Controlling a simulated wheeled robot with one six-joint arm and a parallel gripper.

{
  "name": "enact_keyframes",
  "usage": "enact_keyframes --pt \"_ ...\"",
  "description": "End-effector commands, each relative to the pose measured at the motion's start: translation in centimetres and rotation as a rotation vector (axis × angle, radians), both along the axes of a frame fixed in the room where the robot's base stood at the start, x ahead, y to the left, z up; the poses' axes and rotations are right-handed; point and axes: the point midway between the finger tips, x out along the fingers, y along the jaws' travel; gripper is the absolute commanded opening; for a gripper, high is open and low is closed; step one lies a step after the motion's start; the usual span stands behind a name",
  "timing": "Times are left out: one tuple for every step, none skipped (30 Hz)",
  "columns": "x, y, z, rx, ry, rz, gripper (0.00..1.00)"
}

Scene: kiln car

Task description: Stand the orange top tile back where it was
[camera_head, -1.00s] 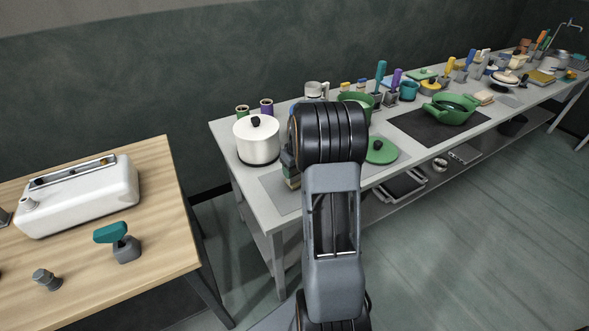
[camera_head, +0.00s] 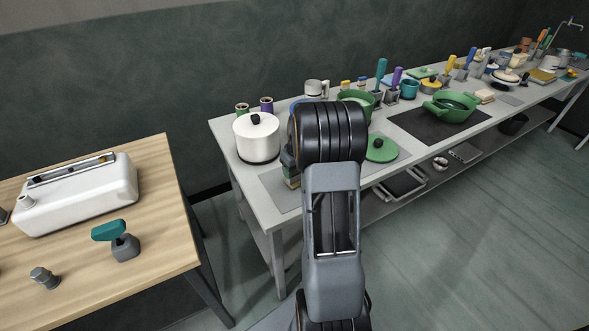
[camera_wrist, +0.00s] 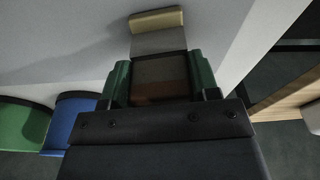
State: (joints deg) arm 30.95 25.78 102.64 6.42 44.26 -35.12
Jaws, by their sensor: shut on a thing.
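In the wrist view my gripper (camera_wrist: 160,80) has its two green fingers closed on the sides of a dark brownish block-like thing (camera_wrist: 160,88). Its lower part looks faintly orange-brown in the shade. Just beyond it are a grey flat piece (camera_wrist: 158,41) and a cream block (camera_wrist: 157,19); I cannot tell whether they are joined to it. In the head view my gripper is mostly hidden behind my arm. A small greenish-yellow piece (camera_head: 293,183) shows beside the arm, low over the table's near end. No clearly orange tile shows in either view.
The long grey table (camera_head: 222,134) holds a white pot (camera_head: 257,143), a green lid (camera_head: 381,150) and a green pan (camera_head: 452,107) on a dark mat. Its far part is crowded. A wooden table (camera_head: 165,235) with a white machine (camera_head: 80,195) stands at left. Floor is clear at right.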

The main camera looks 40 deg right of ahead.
Motion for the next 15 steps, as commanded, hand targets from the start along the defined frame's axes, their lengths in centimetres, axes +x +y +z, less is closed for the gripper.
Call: enact_keyframes --pt "0.01 -0.01 -0.09 0.0 -0.001 0.0 0.31" --pt "0.01 -0.01 -0.12 0.0 -0.001 0.0 0.31" --pt "0.02 -0.01 -0.17 0.0 -0.001 0.0 0.31" --pt "0.01 -0.01 -0.21 0.0 -0.001 0.0 0.31" --pt "0.01 -0.01 -0.2 0.0 -0.001 0.0 0.31" --pt "0.01 -0.01 -0.16 0.0 -0.001 0.0 0.31" --pt "0.01 -0.01 -0.16 0.0 -0.001 0.0 0.31" --pt "0.01 -0.01 -0.16 0.0 -0.001 0.0 0.31" --pt "0.01 -0.01 -0.16 0.0 -0.001 0.0 0.31" --pt "0.01 -0.01 -0.16 0.0 -0.001 0.0 0.31" --pt "0.01 -0.01 -0.16 0.0 -0.001 0.0 0.56" --pt "0.01 -0.01 -0.16 0.0 -0.001 0.0 0.6" --pt "0.01 -0.01 -0.16 0.0 -0.001 0.0 0.63" --pt "0.01 -0.01 -0.16 0.0 -0.001 0.0 0.66" --pt "0.01 -0.01 -0.17 0.0 0.0 0.0 0.69"
